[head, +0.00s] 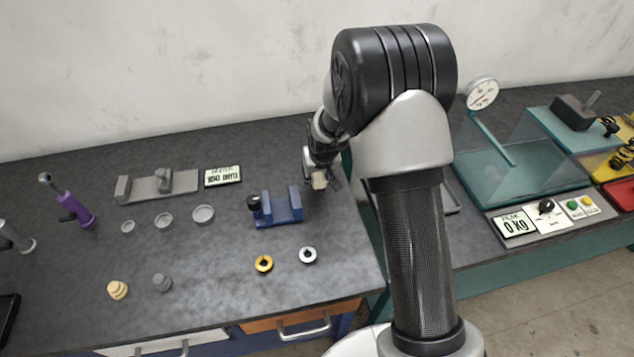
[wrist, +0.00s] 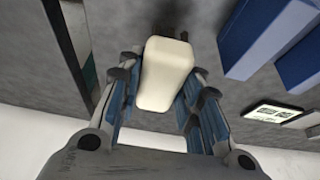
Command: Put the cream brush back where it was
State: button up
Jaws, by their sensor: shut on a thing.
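The cream brush (wrist: 166,72) shows as a cream block in the wrist view, between the two fingers of my gripper (wrist: 165,98), which is shut on it. In the head view my gripper (head: 321,183) is over the right part of the grey bench, to the right of the blue vise, with the cream brush (head: 319,181) at its tip. The brush's underside is hidden, and I cannot tell whether it touches the bench. No marked place for the brush can be made out.
The blue vise (head: 279,208) stands close on the left. A yellow ring (head: 264,264) and a silver ring (head: 308,255) lie in front. A display (head: 223,176) and a grey fixture (head: 158,186) are farther left.

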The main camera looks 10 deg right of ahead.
jog(key=shift+f+b, duration=0.35)
jog(key=shift+f, duration=1.2)
jog(key=shift+f, duration=0.1)
jog(key=shift+f, duration=0.15)
jog(key=o, duration=0.9)
jog(key=shift+o, duration=0.2)
